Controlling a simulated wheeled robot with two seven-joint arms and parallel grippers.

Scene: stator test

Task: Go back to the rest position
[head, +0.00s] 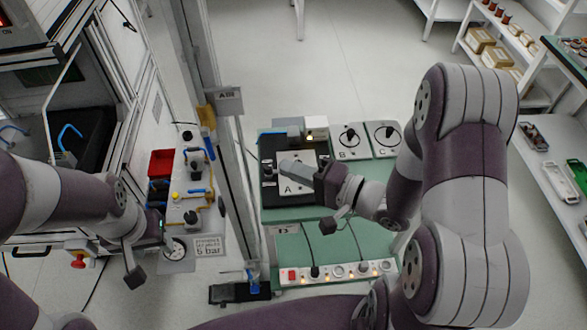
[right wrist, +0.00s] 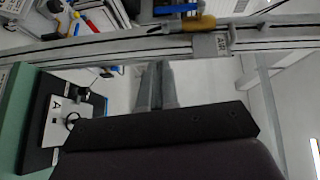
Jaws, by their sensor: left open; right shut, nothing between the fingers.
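My right gripper (head: 295,168) is shut and empty in the head view, pointing left over the panel marked A (head: 291,188). Its closed fingers also show in the right wrist view (right wrist: 156,85), with nothing between them. I cannot tell its exact height above the panel. My left gripper (head: 165,232) is at the left, close to the pneumatic board with the round gauge (head: 175,249). It is open, and its fingertips are hard to make out. I see no object held by it.
A metal post with a sign (head: 229,100) stands between the two arms. Dial boxes B (head: 349,142) and C (head: 383,138) sit behind panel A on the green bench. A power strip (head: 338,271) lies at its front. A red bin (head: 162,162) is at the left.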

